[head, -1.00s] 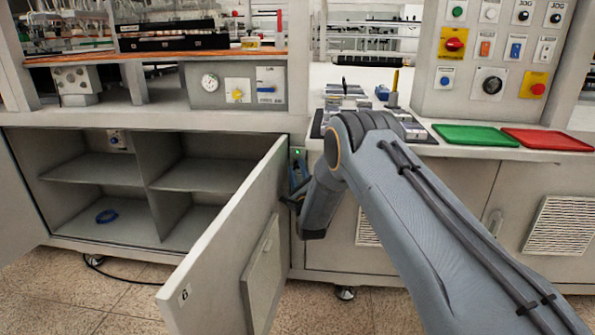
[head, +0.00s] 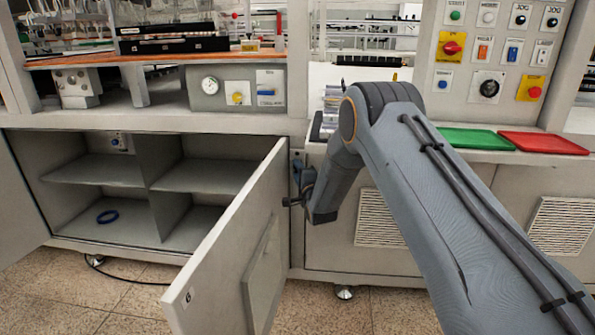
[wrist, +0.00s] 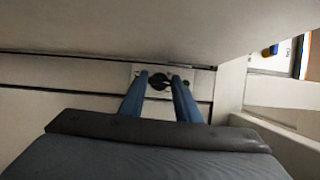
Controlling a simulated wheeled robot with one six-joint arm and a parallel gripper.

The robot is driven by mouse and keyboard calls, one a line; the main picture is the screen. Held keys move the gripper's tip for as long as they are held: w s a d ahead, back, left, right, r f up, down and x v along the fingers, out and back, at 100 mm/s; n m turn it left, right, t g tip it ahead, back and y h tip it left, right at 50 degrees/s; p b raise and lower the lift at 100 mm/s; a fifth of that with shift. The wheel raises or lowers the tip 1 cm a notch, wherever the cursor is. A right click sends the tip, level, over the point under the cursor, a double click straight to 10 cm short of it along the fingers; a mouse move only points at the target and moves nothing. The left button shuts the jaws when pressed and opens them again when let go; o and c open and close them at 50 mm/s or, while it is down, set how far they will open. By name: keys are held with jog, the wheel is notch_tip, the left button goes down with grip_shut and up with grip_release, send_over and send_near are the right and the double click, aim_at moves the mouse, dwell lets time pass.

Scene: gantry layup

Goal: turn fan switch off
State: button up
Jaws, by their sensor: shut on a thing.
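In the wrist view a small pale plate (wrist: 147,76) carries a dark round knob (wrist: 159,82), which looks like the fan switch. The two blue fingers of my gripper (wrist: 160,79) reach to the plate, one on each side of the knob, and are shut on it. In the head view a narrow switch plate (head: 297,155) shows on the post just right of the open cabinet door. My gripper (head: 299,178) is in front of it, partly hidden by the door and my wrist. The knob itself is not clear in the head view.
The open cabinet door (head: 225,240) stands close to the left of my gripper. Green (head: 475,139) and red (head: 543,143) trays lie on the counter at the right, below a button panel (head: 490,60).

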jog(key=n+g+h, duration=0.1)
jog(key=n, duration=0.1)
jog(key=n+g+h+p, duration=0.1)
jog(key=n, duration=0.4)
jog(key=shift+a+r+n+g+h, duration=0.15)
jog(key=shift+r+n+g+h, duration=0.05)
jog(key=shift+n+g+h, duration=0.2)
dwell(0.4)
jog(key=o, duration=0.8)
jog(key=v, duration=0.7)
jog(key=shift+s+p, duration=0.35)
jog(key=shift+s, duration=0.05)
